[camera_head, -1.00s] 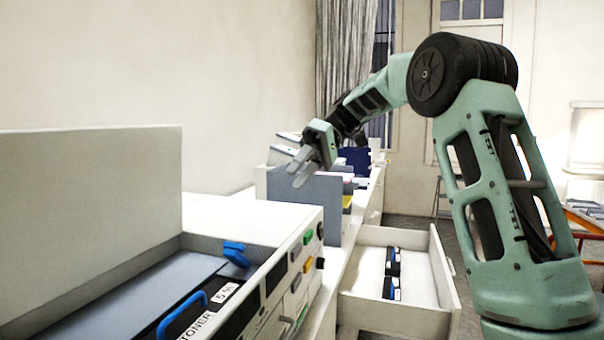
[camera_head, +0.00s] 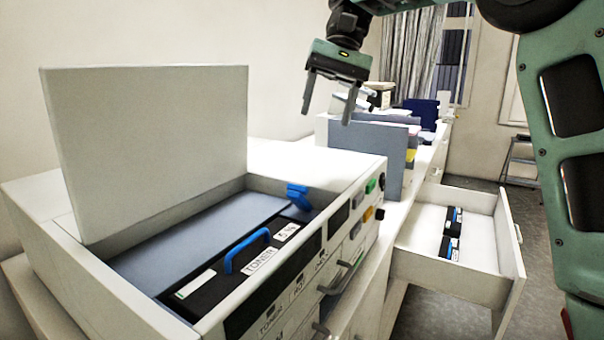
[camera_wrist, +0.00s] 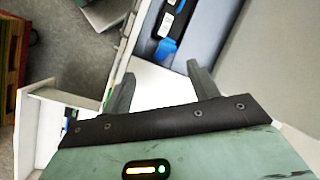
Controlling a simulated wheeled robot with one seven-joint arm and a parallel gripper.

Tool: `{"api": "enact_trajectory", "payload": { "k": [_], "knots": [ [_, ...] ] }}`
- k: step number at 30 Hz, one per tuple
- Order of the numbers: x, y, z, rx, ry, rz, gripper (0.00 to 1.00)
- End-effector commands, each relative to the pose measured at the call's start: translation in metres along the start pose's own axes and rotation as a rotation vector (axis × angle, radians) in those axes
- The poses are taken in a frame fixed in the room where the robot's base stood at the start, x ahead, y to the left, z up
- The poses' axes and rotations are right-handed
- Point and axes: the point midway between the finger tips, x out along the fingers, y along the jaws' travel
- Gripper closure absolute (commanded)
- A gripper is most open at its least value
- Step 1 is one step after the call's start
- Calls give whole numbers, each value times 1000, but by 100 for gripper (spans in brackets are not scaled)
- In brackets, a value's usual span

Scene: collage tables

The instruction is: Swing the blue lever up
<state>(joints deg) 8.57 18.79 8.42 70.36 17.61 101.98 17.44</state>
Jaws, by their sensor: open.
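The blue lever (camera_head: 299,197) stands at the right end of the open white machine's bay, beside the black toner cartridge (camera_head: 210,277). The cartridge has its own blue loop handle (camera_head: 247,250). My gripper (camera_head: 327,115) points down, open and empty, above and behind the lever in the head view, apart from it. In the wrist view, my gripper's fingers (camera_wrist: 160,72) are spread, with a blue part (camera_wrist: 165,48), likely the lever, beyond the gap between them.
The machine's raised white lid (camera_head: 150,150) stands at the bay's back left. Coloured buttons and the dark knob (camera_head: 381,181) sit on its front. An open drawer (camera_head: 460,255) with dark cartridges juts out at right. A grey divider (camera_head: 372,150) stands behind.

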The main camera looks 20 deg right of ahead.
Motion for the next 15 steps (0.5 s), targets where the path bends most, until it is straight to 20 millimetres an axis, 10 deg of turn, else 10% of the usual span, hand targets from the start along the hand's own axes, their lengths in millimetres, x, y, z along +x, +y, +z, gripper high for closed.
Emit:
{"api": "enact_trajectory", "payload": {
  "k": [15],
  "knots": [
    [-15,-72,44,645,360,183,40]
  ]
}}
